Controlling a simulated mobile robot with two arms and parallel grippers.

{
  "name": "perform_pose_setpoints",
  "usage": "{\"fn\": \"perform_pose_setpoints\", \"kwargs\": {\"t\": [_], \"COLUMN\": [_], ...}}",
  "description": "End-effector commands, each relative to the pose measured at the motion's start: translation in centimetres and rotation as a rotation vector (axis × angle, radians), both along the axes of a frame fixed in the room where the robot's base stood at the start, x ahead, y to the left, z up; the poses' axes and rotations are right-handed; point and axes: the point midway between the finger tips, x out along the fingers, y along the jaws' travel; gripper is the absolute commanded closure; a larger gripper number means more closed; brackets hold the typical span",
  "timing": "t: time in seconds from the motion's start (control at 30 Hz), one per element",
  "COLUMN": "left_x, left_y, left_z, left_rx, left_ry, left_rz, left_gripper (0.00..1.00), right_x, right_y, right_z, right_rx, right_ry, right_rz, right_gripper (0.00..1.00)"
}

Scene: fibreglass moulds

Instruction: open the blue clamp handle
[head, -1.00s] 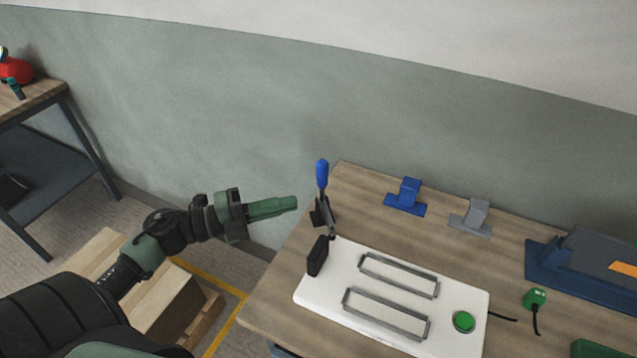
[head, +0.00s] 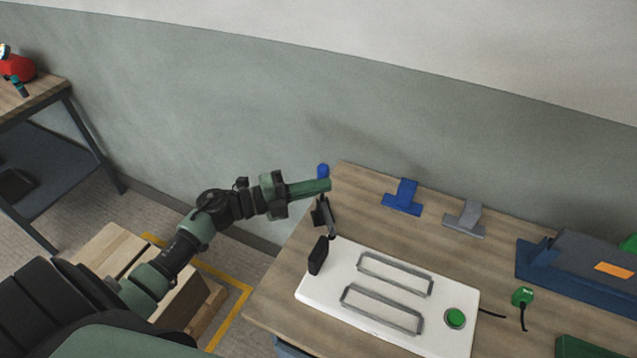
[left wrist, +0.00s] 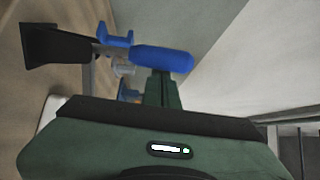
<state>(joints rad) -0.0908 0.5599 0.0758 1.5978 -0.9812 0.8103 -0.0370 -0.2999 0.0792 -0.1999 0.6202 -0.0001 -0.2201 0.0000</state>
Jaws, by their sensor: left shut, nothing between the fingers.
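In the left wrist view the handle (left wrist: 162,58) lies across just beyond the fingertips, joined to the dark clamp base (left wrist: 58,45). My left gripper (head: 325,186) is shut and empty, its tips at the handle. In the left wrist view the fingers (left wrist: 162,82) end right by the handle; I cannot tell whether they touch it. My right gripper is not in view.
A white plate (head: 375,325) with two grey metal frames and a green button (head: 455,318) lies on the workbench (head: 270,300). A blue bracket (head: 403,197) and a grey bracket (head: 464,219) stand at the back. The wall is close behind.

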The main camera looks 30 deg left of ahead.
Motion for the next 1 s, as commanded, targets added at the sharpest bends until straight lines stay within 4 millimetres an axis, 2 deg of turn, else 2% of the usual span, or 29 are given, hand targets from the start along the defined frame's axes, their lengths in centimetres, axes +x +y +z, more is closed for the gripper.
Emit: {"fn": "perform_pose_setpoints", "kwargs": {"t": [1.0], "left_x": [1.1], "left_y": [1.1], "left_z": [0.4], "left_rx": [-0.095], "left_ry": [0.101], "left_rz": [0.004], "left_gripper": [1.00], "right_x": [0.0], "right_y": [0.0], "right_z": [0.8], "right_rx": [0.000], "right_ry": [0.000], "right_rz": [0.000], "right_gripper": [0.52]}}
